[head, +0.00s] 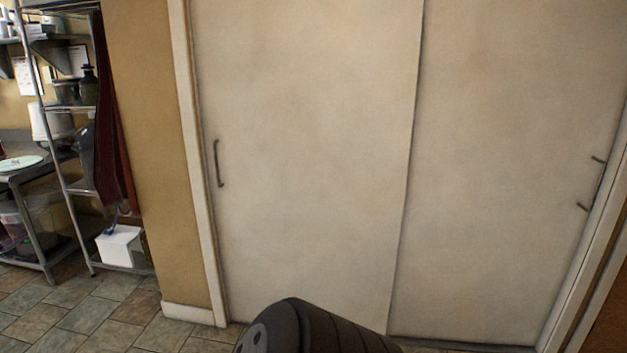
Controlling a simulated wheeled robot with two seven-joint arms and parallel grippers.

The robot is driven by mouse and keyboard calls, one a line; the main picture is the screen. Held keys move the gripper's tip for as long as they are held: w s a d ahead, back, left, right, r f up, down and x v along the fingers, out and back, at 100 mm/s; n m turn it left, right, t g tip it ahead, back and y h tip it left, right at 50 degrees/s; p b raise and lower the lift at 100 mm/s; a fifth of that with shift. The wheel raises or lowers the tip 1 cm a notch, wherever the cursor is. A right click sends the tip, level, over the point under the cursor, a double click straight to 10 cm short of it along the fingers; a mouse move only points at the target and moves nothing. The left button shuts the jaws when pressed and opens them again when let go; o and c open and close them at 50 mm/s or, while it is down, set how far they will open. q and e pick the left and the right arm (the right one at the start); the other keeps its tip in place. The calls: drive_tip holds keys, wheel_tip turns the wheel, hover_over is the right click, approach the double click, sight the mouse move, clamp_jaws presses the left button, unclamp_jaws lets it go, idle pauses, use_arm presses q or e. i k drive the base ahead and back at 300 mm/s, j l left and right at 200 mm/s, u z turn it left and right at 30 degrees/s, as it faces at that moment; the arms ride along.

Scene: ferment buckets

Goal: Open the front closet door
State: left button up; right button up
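The closet has two flat off-white sliding door panels. The left panel (310,140) has a dark vertical bar handle (218,163) near its left edge. Its right edge appears to overlap in front of the right panel (500,170). The right panel has a dark handle (597,185) near its right edge. Both panels cover the closet front, and the inside is hidden. Neither of my grippers shows in the head view.
A dark rounded part of mine is at the bottom centre, in front of the left panel's base. A metal shelf rack (70,120) with pots and a dark red cloth (112,120) stands left. Tiled floor (80,315) is clear at lower left.

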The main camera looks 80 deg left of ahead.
sight(307, 107)
drive_tip(key=u, duration=2.8)
